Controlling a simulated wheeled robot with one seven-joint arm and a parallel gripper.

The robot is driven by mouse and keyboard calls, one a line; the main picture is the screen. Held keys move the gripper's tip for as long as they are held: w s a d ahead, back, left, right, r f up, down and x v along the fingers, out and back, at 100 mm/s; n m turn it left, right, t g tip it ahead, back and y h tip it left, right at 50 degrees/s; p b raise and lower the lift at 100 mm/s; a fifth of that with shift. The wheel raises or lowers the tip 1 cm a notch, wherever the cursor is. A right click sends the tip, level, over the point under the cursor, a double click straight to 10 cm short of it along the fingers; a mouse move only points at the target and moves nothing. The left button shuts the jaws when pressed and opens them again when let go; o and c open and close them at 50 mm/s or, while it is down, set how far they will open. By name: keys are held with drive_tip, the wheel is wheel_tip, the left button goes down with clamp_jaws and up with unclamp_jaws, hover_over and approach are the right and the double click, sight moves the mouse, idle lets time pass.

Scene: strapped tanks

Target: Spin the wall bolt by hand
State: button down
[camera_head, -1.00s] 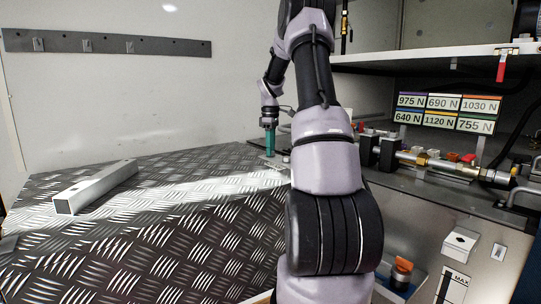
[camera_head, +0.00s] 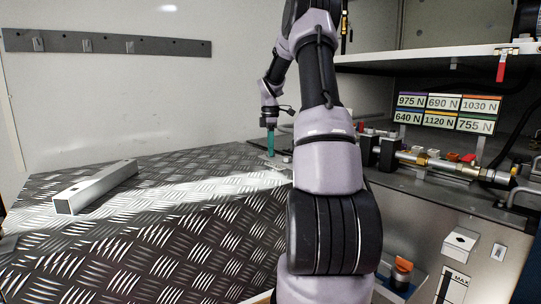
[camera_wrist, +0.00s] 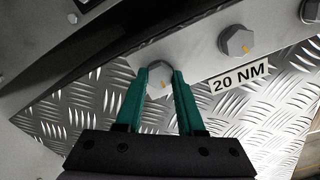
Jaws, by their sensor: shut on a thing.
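The wall bolt is a grey hex bolt head (camera_wrist: 159,77) with a small yellow mark, set in a light metal strip in the wrist view. My gripper (camera_wrist: 160,78) has its two green fingers shut on this bolt head, one on each side. In the head view my gripper (camera_head: 271,152) points down at the back of the tread-plate surface. The bolt is too small to make out there. A second hex bolt (camera_wrist: 237,42) with a yellow mark sits to the right on the same strip, above a "20 NM" label (camera_wrist: 239,78).
A square metal bar (camera_head: 97,187) lies on the left of the tread-plate surface (camera_head: 180,240). A hook rail (camera_head: 107,43) is on the wall. A shelf (camera_head: 430,62), force labels (camera_head: 445,112) and brass fittings (camera_head: 440,163) are at right. The plate's middle is clear.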

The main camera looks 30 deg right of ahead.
drive_tip(key=n, duration=0.4)
drive_tip(key=shift+n, duration=0.3)
drive_tip(key=c, duration=0.9)
unclamp_jaws()
drive_tip(key=shift+n, duration=0.5)
drive_tip(key=shift+c, duration=0.2)
drive_tip(key=o, duration=0.5)
drive_tip(key=shift+r, duration=4)
drive_tip(key=shift+o, duration=0.3)
